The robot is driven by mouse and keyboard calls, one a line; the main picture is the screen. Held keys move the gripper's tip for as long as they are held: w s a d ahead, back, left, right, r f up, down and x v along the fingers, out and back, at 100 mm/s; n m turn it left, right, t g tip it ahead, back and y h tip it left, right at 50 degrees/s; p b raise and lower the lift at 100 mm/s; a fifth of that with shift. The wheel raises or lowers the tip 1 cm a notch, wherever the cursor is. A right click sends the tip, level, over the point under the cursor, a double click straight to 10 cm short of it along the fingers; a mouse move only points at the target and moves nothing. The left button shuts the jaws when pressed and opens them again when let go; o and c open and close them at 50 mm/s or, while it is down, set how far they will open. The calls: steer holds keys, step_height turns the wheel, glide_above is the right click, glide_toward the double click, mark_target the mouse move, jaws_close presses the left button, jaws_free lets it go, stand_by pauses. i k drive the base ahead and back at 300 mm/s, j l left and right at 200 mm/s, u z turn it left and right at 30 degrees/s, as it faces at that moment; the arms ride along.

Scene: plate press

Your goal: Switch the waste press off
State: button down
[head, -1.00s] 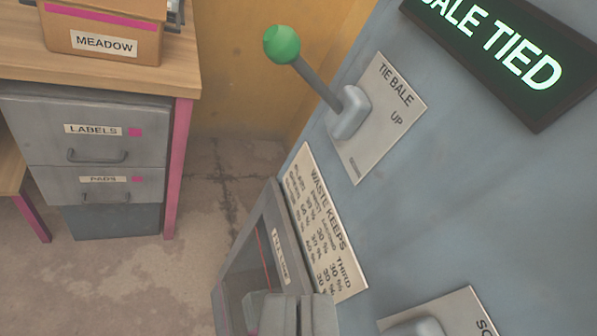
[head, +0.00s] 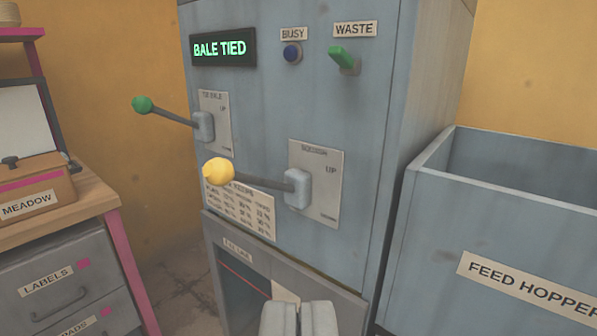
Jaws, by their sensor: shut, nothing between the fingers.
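The waste press (head: 285,110) is a tall grey-blue cabinet in the middle of the view. Its lit sign (head: 223,48) reads BALE TIED. A green switch (head: 344,59) sits under the WASTE label (head: 354,29) at the upper right of the front. A dark blue button or lamp (head: 292,53) sits under the BUSY label. A green-knobbed lever (head: 142,105) sticks out from the TIE BALE plate, and a yellow-knobbed lever (head: 218,171) from the plate to its right. My gripper (head: 299,318) is shut and empty at the bottom, apart from the levers and the switch.
The feed hopper (head: 500,215) stands to the right. A wooden desk (head: 85,208) with a MEADOW box (head: 35,187) and a LABELS drawer (head: 52,280) is on the left. The press's lower window (head: 240,300) is partly behind my gripper.

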mark_target(347, 65)
steer(key=k+j+z, duration=0.15)
steer(key=k, duration=0.4)
steer(key=k+j+z, duration=0.1)
steer(key=k, duration=0.5)
